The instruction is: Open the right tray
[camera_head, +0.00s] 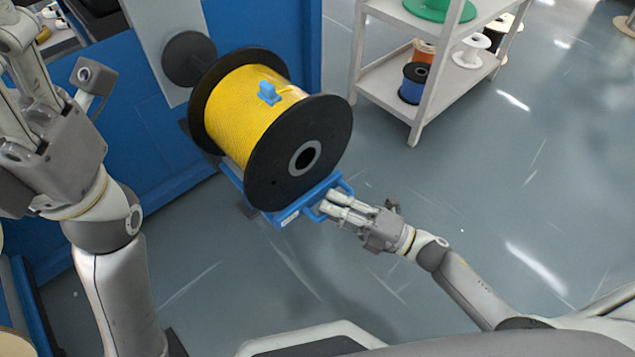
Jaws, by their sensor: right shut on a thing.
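A blue tray (289,219) is below a large spool (325,115) with black flanges and yellow cable. The tray sticks out at the spool's lower right side, with a blue handle at its front. My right gripper (329,204) is shut on this tray handle, and its fingers hide part of it. The spool's front flange hides much of the tray. My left gripper (52,85) is at the upper left, fingers pointing up, spread apart and empty, away from the tray. Part of it is cut off by the frame edge.
A blue machine (260,30) with a grey post stands behind the spool. A blue clip (269,92) sits on the yellow cable. A white shelf (385,85) with several spools stands at the upper right. The grey floor (480,190) at right is clear.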

